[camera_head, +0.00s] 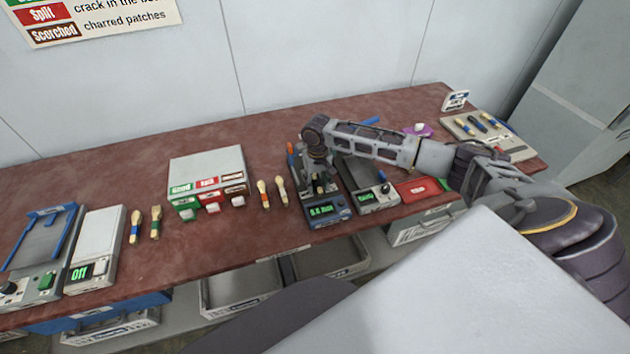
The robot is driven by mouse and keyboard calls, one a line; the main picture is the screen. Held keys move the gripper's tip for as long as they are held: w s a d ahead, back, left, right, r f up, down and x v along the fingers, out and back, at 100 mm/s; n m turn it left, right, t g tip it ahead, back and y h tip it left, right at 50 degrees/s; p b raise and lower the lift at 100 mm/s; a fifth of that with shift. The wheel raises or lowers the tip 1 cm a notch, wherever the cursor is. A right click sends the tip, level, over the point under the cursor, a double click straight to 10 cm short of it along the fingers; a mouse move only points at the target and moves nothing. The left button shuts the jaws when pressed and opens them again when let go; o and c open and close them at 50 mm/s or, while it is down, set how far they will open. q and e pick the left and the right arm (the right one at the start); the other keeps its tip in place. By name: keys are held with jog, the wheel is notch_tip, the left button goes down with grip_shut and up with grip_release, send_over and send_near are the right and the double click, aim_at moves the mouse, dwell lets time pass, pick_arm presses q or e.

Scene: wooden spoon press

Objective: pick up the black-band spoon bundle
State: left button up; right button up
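My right gripper (319,184) points down over the small device with a green lit display (327,210), near the middle of the table. Its fingers are small and dark here, so I cannot tell whether they are open or shut, or whether they hold anything. Spoon bundles with coloured bands lie on the table: one pair left of the white box (136,226), another pair right of it (264,194). More bundles lie on a pale tray (515,148) at the far right. I cannot make out for certain which bundle has the black band. My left gripper is not in view.
A blue-railed device (42,240) and a white unit reading Off (95,245) stand at the left. A grey device (375,198) and a red panel (418,189) lie under my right arm. The back left tabletop is clear.

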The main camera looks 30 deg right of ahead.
aim_at(317, 182)
dwell(0.4)
grip_shut()
jog(key=shift+r, duration=0.1)
notch_tip(317, 182, up, 10)
dwell(0.8)
dwell(0.3)
